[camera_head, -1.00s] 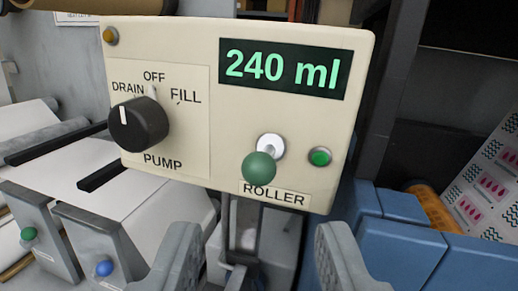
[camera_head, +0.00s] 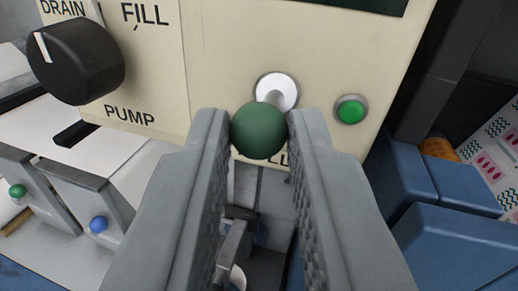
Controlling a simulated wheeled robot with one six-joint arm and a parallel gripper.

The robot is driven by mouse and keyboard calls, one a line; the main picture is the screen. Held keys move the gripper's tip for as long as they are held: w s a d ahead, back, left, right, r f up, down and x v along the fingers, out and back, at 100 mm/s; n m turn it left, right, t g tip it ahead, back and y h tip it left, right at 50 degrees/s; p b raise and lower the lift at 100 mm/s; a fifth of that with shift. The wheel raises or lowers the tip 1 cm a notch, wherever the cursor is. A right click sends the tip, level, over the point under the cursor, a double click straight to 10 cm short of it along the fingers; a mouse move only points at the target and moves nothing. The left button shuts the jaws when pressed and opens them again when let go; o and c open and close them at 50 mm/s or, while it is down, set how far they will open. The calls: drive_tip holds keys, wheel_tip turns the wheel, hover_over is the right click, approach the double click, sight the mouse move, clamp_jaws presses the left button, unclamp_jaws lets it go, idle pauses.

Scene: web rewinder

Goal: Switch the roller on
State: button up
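The roller switch is a short toggle with a dark green ball knob (camera_head: 259,131) and a round white collar (camera_head: 277,91), on the cream control panel (camera_head: 225,55). The knob hangs below and toward me from the collar. My gripper (camera_head: 259,128) has its two grey fingertips at the left and right sides of the knob, and they appear to touch it. The ROLLER label behind is mostly hidden by the knob and fingers. A green round light or button (camera_head: 351,110) sits right of the switch.
A black pump dial (camera_head: 76,61) is on the panel at left, its white mark near DRAIN. Small green (camera_head: 18,191) and blue (camera_head: 98,225) knobs are at lower left. Blue blocks (camera_head: 455,250) stand at right. The display (camera_head: 375,3) is mostly cut off.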

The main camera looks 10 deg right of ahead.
drive_tip(key=shift+r, duration=0.1)
clamp_jaws()
drive_tip(key=shift+w+d+r+m+g+y, duration=0.15)
drive_tip(key=shift+r+g, duration=0.15)
drive_tip(key=shift+g, duration=0.35)
drive_tip(key=shift+a+r+m+g+y, duration=0.1)
drive_tip(key=shift+r+m+g, duration=0.15)
drive_tip(key=shift+g, duration=0.45)
drive_tip(key=shift+w+d+r+m+g+y, duration=0.1)
drive_tip(key=shift+r+g, duration=0.25)
drive_tip(key=shift+g, duration=0.3)
drive_tip(key=o, duration=0.8)
unclamp_jaws()
drive_tip(key=shift+s, duration=0.1)
drive_tip(key=v, duration=1.7)
drive_tip(key=shift+s+r, duration=0.1)
drive_tip(key=shift+r, duration=0.05)
